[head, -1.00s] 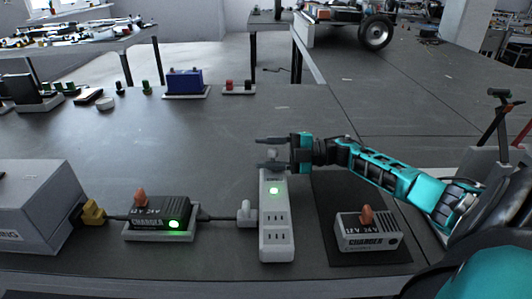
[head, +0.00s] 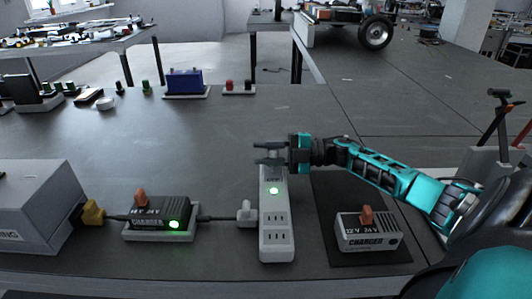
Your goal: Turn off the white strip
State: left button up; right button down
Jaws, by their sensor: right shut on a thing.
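The white strip (head: 277,234) lies lengthwise on the dark table, with several sockets and a green light (head: 274,191) that is lit. A plug sits against its left side. My right gripper (head: 268,153) comes in from the right over the strip's far end. Its fingers point left and are shut on the switch at that end, which they mostly hide. My left gripper is not in view.
A dark charger (head: 160,213) with a lit green light stands left of the strip, cabled to a yellow plug (head: 93,212) on a grey box (head: 35,210). A white charger (head: 368,238) sits on a black mat at right. A blue box (head: 185,82) stands farther back; the mid-table is clear.

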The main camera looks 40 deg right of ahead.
jog(key=shift+s+a+r+n, duration=0.1)
jog(key=shift+s+a+n, duration=0.1)
jog(key=shift+n, duration=0.35)
jog(key=shift+s+a+n, duration=0.1)
jog(key=shift+s+n, duration=0.05)
jog(key=shift+n, duration=0.4)
jog(key=n, duration=0.1)
jog(key=s+n, duration=0.1)
jog(key=n, duration=0.1)
jog(key=shift+a, duration=0.4)
jog(key=shift+s+a+f+n+b, duration=0.1)
jog(key=shift+s+a+n+b, duration=0.15)
jog(key=shift+n, duration=0.55)
jog(key=shift+s+a+f+n+b, duration=0.15)
jog(key=shift+n+b, duration=0.25)
jog(key=shift+n, duration=0.4)
jog(key=shift+s+a+r+n+b, duration=0.15)
jog(key=shift+s+n+b, duration=0.15)
jog(key=shift+n, duration=0.5)
jog(key=shift+f, duration=0.1)
jog(key=c, duration=0.9)
grip_release()
